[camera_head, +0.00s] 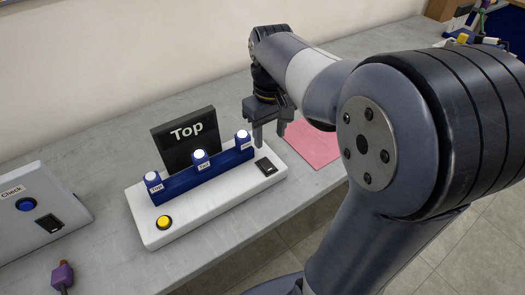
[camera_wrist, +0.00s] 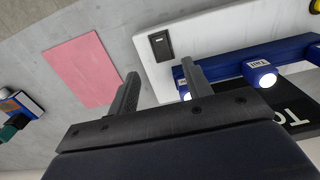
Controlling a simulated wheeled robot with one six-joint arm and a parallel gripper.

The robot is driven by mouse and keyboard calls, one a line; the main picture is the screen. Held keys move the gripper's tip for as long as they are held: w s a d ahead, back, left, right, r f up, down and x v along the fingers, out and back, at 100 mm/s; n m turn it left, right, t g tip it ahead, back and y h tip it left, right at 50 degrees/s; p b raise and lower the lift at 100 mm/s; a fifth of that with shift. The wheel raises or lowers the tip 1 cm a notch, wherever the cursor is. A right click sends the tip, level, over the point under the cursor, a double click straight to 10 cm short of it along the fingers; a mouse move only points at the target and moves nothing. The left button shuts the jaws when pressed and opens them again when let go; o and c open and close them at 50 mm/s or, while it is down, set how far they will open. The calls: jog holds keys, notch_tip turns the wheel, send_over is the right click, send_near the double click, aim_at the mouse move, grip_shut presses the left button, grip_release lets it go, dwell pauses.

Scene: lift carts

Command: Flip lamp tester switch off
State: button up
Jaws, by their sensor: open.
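The lamp tester (camera_head: 203,205) is a white box on the grey table in the head view. It carries a blue bar with several lit white lamps, a yellow button (camera_head: 164,222) at front left and a dark screen reading "Top" (camera_head: 186,137). Its black rocker switch (camera_head: 265,166) is at the right end; the wrist view also shows the switch (camera_wrist: 161,44) clear of the fingers. My gripper (camera_head: 270,136) is open and empty, just behind and above the tester's right end, fingers pointing down. In the wrist view its fingers (camera_wrist: 160,82) are apart with nothing between them.
A pink mat (camera_head: 313,143) lies right of the tester. A wall runs behind the table.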

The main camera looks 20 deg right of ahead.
aim_at(269, 168)
notch_tip(269, 168, down, 10)
jog(key=shift+s+f, duration=0.1)
jog(key=shift+f, duration=0.05)
dwell(0.3)
jog(key=c, duration=1)
jog(key=shift+a+r+g+p, duration=0.1)
jog(key=shift+r+g+p, duration=0.25)
jog(key=shift+p, duration=0.55)
jog(key=shift+w+f+g+p, duration=0.2)
jog(key=shift+g+p, duration=0.15)
jog(key=shift+p, duration=0.05)
jog(key=o, duration=1)
